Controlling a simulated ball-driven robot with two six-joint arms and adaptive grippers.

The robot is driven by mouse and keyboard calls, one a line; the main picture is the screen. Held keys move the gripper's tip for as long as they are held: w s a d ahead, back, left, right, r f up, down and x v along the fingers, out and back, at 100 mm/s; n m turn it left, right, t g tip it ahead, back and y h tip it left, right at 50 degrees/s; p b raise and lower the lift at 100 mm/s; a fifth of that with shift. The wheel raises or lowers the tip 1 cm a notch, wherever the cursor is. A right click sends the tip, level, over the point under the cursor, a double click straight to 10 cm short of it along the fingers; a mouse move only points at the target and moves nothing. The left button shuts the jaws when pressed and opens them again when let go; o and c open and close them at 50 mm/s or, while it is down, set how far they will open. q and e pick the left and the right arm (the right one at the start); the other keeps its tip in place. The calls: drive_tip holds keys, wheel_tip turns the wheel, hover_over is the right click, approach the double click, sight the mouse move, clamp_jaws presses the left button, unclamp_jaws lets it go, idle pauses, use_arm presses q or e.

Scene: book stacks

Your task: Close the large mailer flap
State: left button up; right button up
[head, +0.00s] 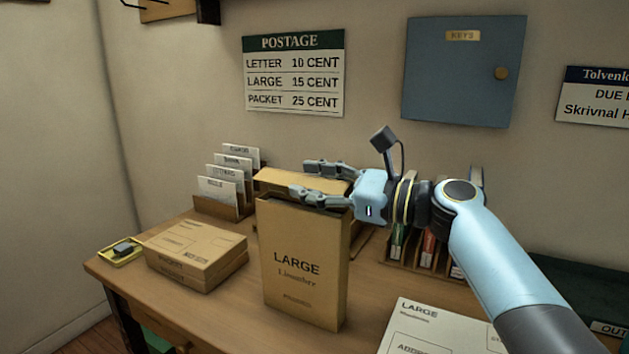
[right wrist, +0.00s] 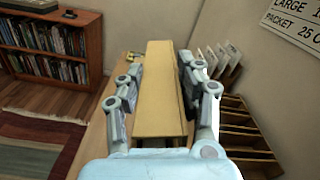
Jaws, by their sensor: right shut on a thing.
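The large mailer (head: 303,265) is a tan upright box marked LARGE, standing on the desk. Its flap (head: 290,180) shows as a lighter panel at the top, between my fingers. I cannot tell whether it lies fully flat. My right gripper (head: 302,179) reaches in from the right, one finger along the front top edge and the other behind. It is shut on the large mailer at its top. In the right wrist view, the mailer's top (right wrist: 163,95) runs between the two fingers of the gripper (right wrist: 160,62). My left gripper is out of view.
Stacked parcels (head: 195,250) and a small yellow tray (head: 121,251) lie to the left. A letter rack (head: 222,208) stands behind. A sorter with coloured cards (head: 428,250) and a flat LARGE envelope (head: 440,330) are to the right. The wall is close behind.

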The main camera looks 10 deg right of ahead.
drive_tip(key=shift+s+f+n, duration=0.15)
drive_tip(key=shift+f+n, duration=0.15)
drive_tip(key=shift+n, duration=0.1)
drive_tip(key=o, duration=1.1)
drive_tip(key=shift+r, duration=0.1)
drive_tip(key=v, duration=1.2)
